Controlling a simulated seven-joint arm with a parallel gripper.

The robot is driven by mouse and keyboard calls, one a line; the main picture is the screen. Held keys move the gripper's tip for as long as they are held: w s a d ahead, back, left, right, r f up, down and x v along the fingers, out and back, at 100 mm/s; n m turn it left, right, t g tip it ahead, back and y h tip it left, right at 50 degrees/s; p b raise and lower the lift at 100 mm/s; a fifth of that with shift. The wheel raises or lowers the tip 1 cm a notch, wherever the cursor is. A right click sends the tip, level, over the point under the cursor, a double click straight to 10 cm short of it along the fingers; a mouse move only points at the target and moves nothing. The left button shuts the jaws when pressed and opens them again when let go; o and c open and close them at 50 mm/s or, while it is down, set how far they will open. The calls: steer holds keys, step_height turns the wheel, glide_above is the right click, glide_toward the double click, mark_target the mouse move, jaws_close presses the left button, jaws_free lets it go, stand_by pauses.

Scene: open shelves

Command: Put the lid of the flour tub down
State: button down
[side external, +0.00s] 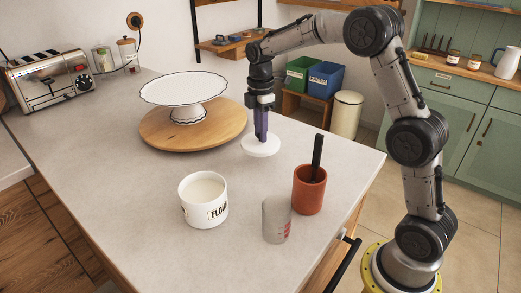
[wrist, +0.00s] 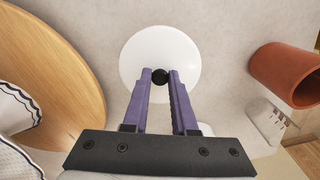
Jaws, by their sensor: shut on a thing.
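The flour tub (side external: 204,201) is a white round tub with a "FLOUR" label, standing open on the counter with white flour inside. Its lid (side external: 261,148) is a flat white disc with a dark knob. My gripper (side external: 261,138) points down with purple fingers shut on the knob. In the wrist view the lid (wrist: 150,50) lies under the fingertips (wrist: 160,77), with the black knob between them. The lid is level, at or very near the counter top, behind and right of the tub. I cannot tell whether it touches the counter.
A wooden round board (side external: 160,140) with a white cake stand (side external: 184,90) is left of the lid. A terracotta pot (side external: 309,192) with a dark handle and a measuring cup (side external: 276,222) stand in front. The counter (side external: 110,165) is clear left of the tub.

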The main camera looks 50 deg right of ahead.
mark_target(260, 146)
steer(key=shift+f, duration=2.7)
steer(key=c, duration=0.7)
jaws_free()
steer(key=shift+f, duration=0.15)
step_height(260, 146, up, 12)
steer(key=shift+r, duration=0.2)
steer(key=shift+a, duration=0.1)
